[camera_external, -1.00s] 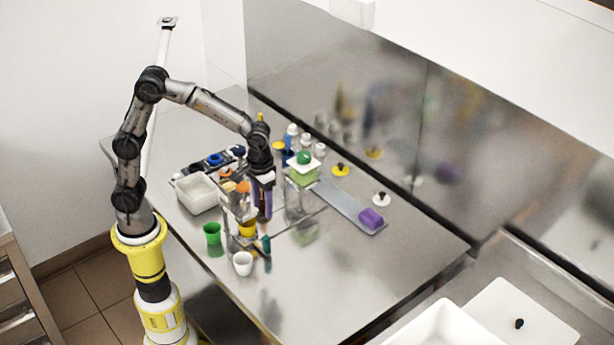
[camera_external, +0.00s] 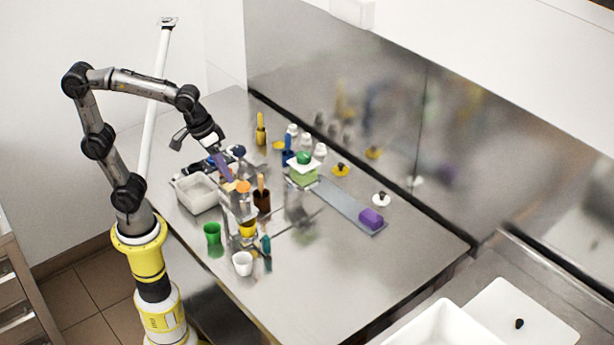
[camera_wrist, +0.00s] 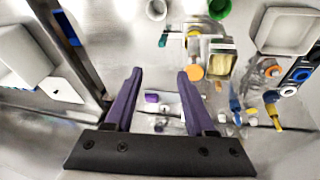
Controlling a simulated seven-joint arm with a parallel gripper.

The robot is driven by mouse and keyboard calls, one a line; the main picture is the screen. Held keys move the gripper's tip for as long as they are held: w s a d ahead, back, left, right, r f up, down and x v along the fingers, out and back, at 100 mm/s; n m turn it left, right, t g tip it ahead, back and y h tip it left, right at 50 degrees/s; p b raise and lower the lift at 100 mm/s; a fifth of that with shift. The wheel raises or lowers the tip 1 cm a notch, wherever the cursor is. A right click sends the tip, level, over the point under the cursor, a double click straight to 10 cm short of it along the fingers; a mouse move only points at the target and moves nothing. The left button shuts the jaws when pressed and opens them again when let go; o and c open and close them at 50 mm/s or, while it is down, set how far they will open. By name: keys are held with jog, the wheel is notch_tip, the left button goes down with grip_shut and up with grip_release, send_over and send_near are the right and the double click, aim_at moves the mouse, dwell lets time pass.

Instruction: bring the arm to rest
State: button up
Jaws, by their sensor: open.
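My gripper (camera_external: 222,166) has purple fingers and is open and empty. In the external view it hangs above the left part of the steel table, over the area between the white tray (camera_external: 198,192) and the cluster of containers, with the arm bent back and raised. In the wrist view the two fingers of my gripper (camera_wrist: 158,75) stand well apart with nothing held between them; the table and small items show beyond them.
Near the gripper are a brown container with a handle (camera_external: 262,198), a green cup (camera_external: 213,234), a white cup (camera_external: 243,263) and a green-topped box (camera_external: 303,175). A purple block (camera_external: 371,218) lies on a grey strip. The table's front right is clear.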

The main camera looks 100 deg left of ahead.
jog(key=s+f+m+t, duration=0.1)
jog(key=s+f+m, duration=0.2)
jog(key=s+m, duration=0.4)
jog(key=s, duration=0.5)
jog(key=shift+d+t, duration=0.25)
jog(key=shift+t, duration=0.15)
jog(key=shift+o, duration=0.3)
